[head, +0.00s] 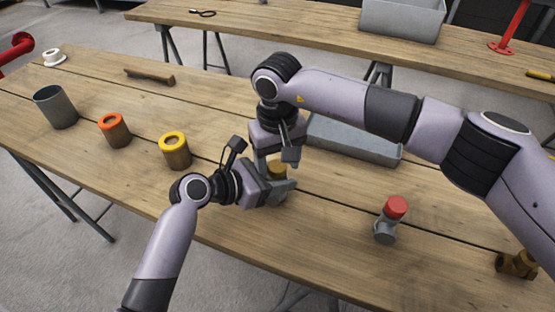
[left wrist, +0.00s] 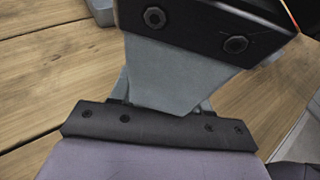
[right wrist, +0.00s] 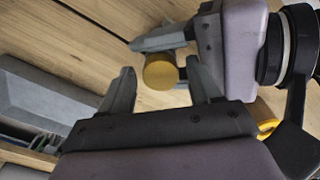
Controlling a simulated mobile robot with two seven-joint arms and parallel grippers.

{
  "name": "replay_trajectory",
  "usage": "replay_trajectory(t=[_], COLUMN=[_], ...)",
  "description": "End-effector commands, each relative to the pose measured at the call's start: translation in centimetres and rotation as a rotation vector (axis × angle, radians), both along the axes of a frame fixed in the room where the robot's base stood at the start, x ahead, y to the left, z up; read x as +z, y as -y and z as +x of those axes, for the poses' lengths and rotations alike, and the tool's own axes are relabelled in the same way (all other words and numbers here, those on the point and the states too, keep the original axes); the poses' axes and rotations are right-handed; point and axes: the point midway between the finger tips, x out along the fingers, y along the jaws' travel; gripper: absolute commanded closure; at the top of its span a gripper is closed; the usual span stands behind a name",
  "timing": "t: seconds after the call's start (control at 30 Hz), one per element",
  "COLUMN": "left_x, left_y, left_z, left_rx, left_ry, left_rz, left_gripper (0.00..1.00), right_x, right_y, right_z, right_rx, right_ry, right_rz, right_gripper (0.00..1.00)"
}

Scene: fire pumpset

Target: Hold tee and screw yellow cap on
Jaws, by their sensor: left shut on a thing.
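The yellow cap (head: 278,168) shows as a small yellow patch between my two grippers in the head view. In the right wrist view it is a round yellow disc (right wrist: 160,72) beside the left gripper's fingers. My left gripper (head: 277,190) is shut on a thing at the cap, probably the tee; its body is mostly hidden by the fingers. My right gripper (right wrist: 161,70) is open above it, pointing down, its fingers on either side of the cap with gaps. The left wrist view shows mainly grey finger and dark jaw parts; the held thing is hidden there.
A grey tee with a red cap (head: 388,222) stands to the right, and a brass fitting (head: 517,263) lies at the right edge. A grey tray (head: 355,143) is behind my right gripper. Yellow-rimmed (head: 176,155) and orange-rimmed (head: 115,133) cups and a grey cup (head: 55,107) stand left.

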Motion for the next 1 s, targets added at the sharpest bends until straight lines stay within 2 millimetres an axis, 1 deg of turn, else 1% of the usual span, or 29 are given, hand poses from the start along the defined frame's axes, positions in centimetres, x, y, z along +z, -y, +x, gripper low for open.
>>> replay_trajectory(t=[0.27,0.37,0.6,0.7,0.87,0.9,0.93,0.97,1.0], left_x=[0.2,0.2,0.1,0.1,0.2,0.2,0.2,0.2,0.2], left_y=[0.1,0.1,0.1,0.1,0.1,0.1,0.1,0.1,0.1], left_z=[0.0,0.0,0.0,0.0,0.0,0.0,0.0,0.0,0.0], left_rx=[0.0,0.0,-0.001,0.0,0.0,0.0,0.001,0.001,0.001], left_ry=[0.003,0.003,0.002,0.003,0.003,0.003,0.003,0.003,0.003], left_rz=[-0.004,-0.004,-0.002,-0.003,-0.003,-0.003,-0.003,-0.003,-0.003], left_gripper=[1.0,1.0,1.0,1.0,1.0,1.0,1.0,1.0,1.0], right_x=[0.2,1.0,4.1,4.6,4.6,4.6,4.6,4.7,5.0], right_y=[-0.1,-0.2,-0.2,-0.1,-0.1,-0.1,-0.1,-0.1,-0.1], right_z=[0.0,0.0,0.0,-0.1,-0.1,-0.1,-0.1,-0.1,0.0], right_rx=[0.002,0.003,0.002,0.002,0.001,0.001,0.0,0.0,0.0], right_ry=[0.0,0.002,0.001,0.0,-0.001,-0.001,-0.001,-0.001,0.001], right_rz=[0.003,0.004,0.005,0.003,0.003,0.003,0.003,0.002,0.003], right_gripper=[0.34,0.34,0.34,0.34,0.34,0.37,0.47,0.5,0.5])
